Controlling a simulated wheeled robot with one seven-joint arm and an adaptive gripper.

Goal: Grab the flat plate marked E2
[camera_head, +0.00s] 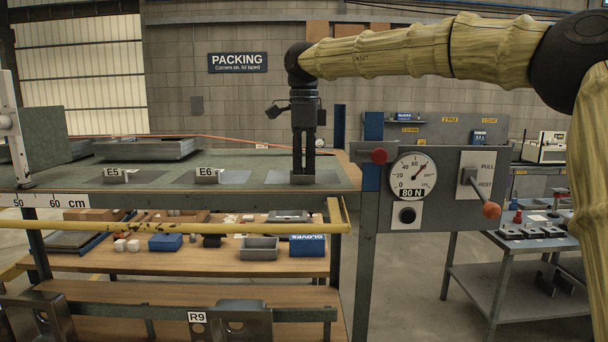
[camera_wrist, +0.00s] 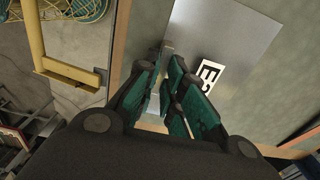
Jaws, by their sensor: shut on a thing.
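A flat grey metal plate (camera_head: 328,178) lies on the green bench top at its right end. It fills the upper middle of the wrist view (camera_wrist: 222,38). Its white label (camera_wrist: 209,74) shows an E and a second character partly hidden by a finger. My gripper (camera_head: 303,174) points straight down over this plate, its fingertips at the small upright grip block (camera_head: 303,180). In the wrist view, my green-padded fingers (camera_wrist: 164,76) are closed around that block, which they mostly hide. I cannot tell whether the plate is lifted.
Plates labelled E5 (camera_head: 117,176) and E6 (camera_head: 208,176) lie to the left on the bench. A yellow rail (camera_head: 200,229) runs along the front. A force gauge (camera_head: 411,178) and red-knobbed lever (camera_head: 480,196) stand to the right. Shelves below hold bins.

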